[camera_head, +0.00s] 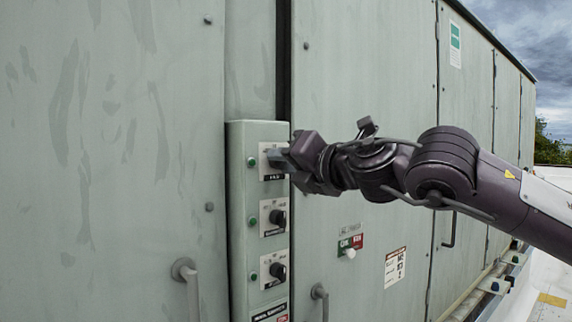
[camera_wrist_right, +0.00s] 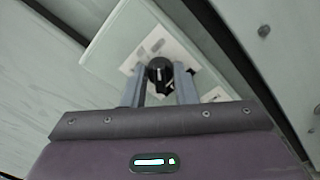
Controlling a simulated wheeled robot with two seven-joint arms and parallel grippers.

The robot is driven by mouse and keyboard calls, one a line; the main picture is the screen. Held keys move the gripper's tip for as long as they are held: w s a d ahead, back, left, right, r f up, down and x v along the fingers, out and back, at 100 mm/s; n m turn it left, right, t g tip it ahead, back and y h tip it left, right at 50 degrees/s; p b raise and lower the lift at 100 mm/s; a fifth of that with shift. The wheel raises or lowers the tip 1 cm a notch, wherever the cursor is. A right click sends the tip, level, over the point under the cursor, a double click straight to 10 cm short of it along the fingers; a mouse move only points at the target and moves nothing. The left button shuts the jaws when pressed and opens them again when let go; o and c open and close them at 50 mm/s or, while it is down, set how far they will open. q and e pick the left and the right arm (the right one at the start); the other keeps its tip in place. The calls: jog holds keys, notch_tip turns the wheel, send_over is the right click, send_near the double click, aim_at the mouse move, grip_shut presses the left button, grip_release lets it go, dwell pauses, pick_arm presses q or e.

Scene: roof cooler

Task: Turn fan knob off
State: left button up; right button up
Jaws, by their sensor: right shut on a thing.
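A narrow grey-green control box (camera_head: 238,220) carries a column of three knobs on white plates, each with a green light to its left. The middle knob (camera_head: 277,217) and bottom knob (camera_head: 277,271) are free, both black. The lettering on the plates is too small to read. My left gripper is not in view.
The box is fixed to a large grey-green cabinet (camera_head: 120,150) with door handles at the lower left (camera_head: 186,275) and below the arm (camera_head: 319,298). A small white switch (camera_head: 349,253) with a green-and-red label is right of the box.

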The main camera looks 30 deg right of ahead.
jog(key=n+b, duration=0.2)
jog(key=n, duration=0.2)
jog(key=shift+f+b, duration=0.15)
jog(key=shift+b, duration=0.15)
jog(key=shift+n+b, duration=0.75)
jog(key=shift+n, duration=1.15)
jog(key=o, duration=1)
jog(key=shift+s, duration=0.1)
